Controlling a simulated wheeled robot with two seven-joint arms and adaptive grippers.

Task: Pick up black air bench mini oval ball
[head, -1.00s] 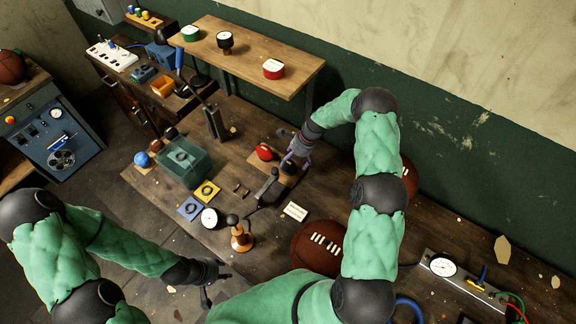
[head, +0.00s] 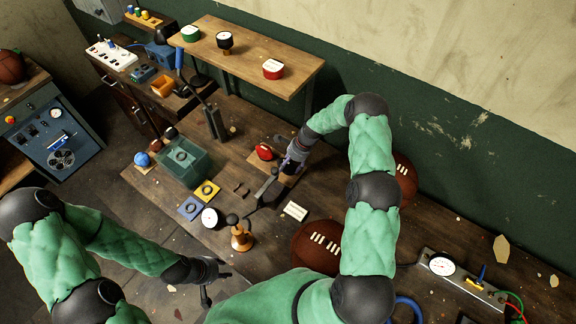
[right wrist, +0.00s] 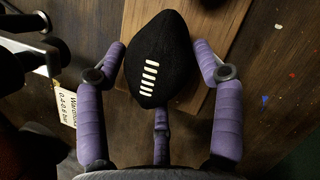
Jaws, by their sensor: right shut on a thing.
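The black mini oval ball (right wrist: 160,55), with a row of white laces, fills the middle of the right wrist view. It lies over a light wooden board (right wrist: 208,82). My right gripper (head: 289,166) is shut on this ball, with purple fingers on its left and right and a third finger below it in the wrist view. In the head view the gripper mostly hides the ball. My left gripper (head: 216,282) is empty, with its fingers apart, near the table's front edge.
A small red ball (head: 265,152) sits just left of my right gripper. A black lever tool (head: 266,188) stands close in front. A large brown football (head: 316,246), a gauge (head: 210,218) and a green bin (head: 185,162) share the table. A raised shelf (head: 250,52) stands behind.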

